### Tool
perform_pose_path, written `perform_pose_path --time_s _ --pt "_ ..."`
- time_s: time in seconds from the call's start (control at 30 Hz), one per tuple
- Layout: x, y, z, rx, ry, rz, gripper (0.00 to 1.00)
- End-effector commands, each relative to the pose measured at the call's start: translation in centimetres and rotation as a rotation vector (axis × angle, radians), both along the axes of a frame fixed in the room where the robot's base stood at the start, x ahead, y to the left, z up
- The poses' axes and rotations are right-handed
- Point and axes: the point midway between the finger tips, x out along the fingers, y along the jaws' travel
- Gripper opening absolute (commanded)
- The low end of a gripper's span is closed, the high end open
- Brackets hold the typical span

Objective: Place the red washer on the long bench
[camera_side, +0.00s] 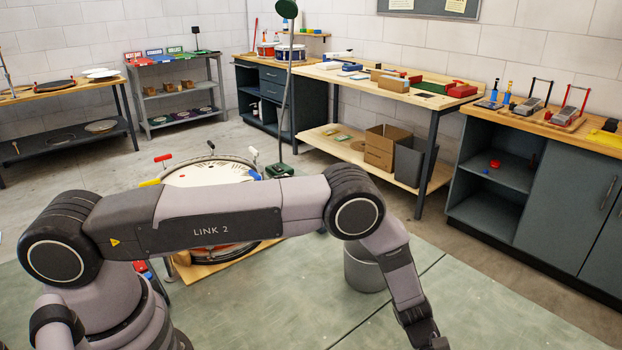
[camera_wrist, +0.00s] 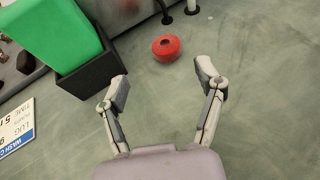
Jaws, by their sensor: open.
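A red round washer with a dark centre (camera_wrist: 166,48) lies on the grey-green floor in the wrist view, a little beyond my fingertips. My gripper (camera_wrist: 163,84) is open and empty. Its two fingers are spread wide and point toward the washer, which is apart from both of them.
In the wrist view a green block in a black holder (camera_wrist: 98,78) stands left of the washer, with a printed sign (camera_wrist: 15,130) below it. A drum (camera_side: 205,175) and a grey bin (camera_side: 362,270) stand behind my arm.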

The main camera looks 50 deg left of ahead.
Motion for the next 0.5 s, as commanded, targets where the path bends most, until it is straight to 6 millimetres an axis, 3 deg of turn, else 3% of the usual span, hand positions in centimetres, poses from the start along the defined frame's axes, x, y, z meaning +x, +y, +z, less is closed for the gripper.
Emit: perform_pose_path --time_s 0.5 --pt "-2.8 -4.7 -1.6 0.001 -0.002 0.001 0.69"
